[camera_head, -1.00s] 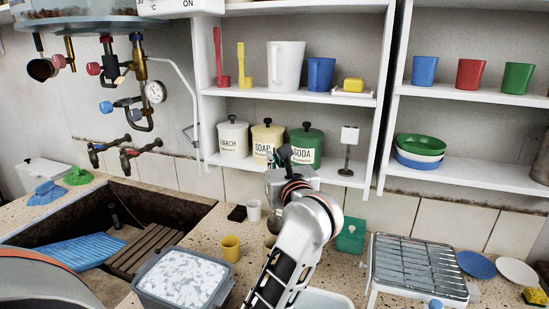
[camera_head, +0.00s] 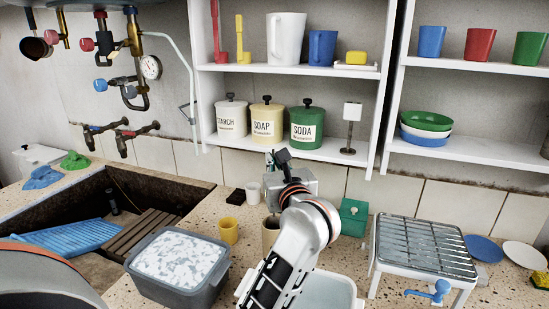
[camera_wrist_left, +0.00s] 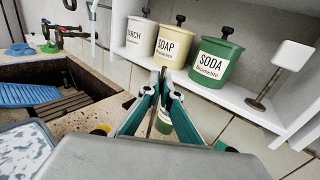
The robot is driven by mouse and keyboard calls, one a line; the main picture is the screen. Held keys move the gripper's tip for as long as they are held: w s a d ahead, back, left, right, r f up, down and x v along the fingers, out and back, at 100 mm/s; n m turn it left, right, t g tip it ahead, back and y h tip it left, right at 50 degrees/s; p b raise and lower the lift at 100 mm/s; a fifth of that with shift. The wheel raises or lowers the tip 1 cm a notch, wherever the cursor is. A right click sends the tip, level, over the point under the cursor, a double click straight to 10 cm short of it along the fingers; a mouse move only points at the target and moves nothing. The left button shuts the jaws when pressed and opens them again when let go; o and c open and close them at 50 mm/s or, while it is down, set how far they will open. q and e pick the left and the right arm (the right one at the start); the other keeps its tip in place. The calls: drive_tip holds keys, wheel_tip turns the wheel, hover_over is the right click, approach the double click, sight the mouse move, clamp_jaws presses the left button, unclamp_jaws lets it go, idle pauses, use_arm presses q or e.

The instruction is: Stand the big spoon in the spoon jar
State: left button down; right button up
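My left gripper (camera_head: 277,158) is over the counter, in front of the shelf unit and below its canisters. In the left wrist view its teal fingers (camera_wrist_left: 166,82) come close together, with a thin dark upright strip between them. I cannot tell whether this is the big spoon's handle. No spoon is clearly recognisable. A brownish jar (camera_head: 269,237) stands on the counter, partly hidden behind my left arm; it may be the spoon jar. A white cup (camera_head: 253,192) and a yellow cup (camera_head: 229,230) stand beside it. My right gripper is out of view.
Canisters for starch (camera_head: 231,119), soap (camera_head: 267,121) and soda (camera_head: 306,126) stand on the lower shelf. A grey tub (camera_head: 178,288), a green box (camera_head: 353,218) and a metal rack (camera_head: 424,248) crowd the counter. A sunken stone basin (camera_head: 125,200) is at left.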

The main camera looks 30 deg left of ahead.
use_arm(q)
drive_tip(key=shift+f+b, duration=1.25)
drive_tip(key=shift+f, duration=0.95)
drive_tip(key=c, duration=2.2)
unclamp_jaws()
wheel_tip(320, 180, up, 10)
drive_tip(key=shift+r, duration=0.1)
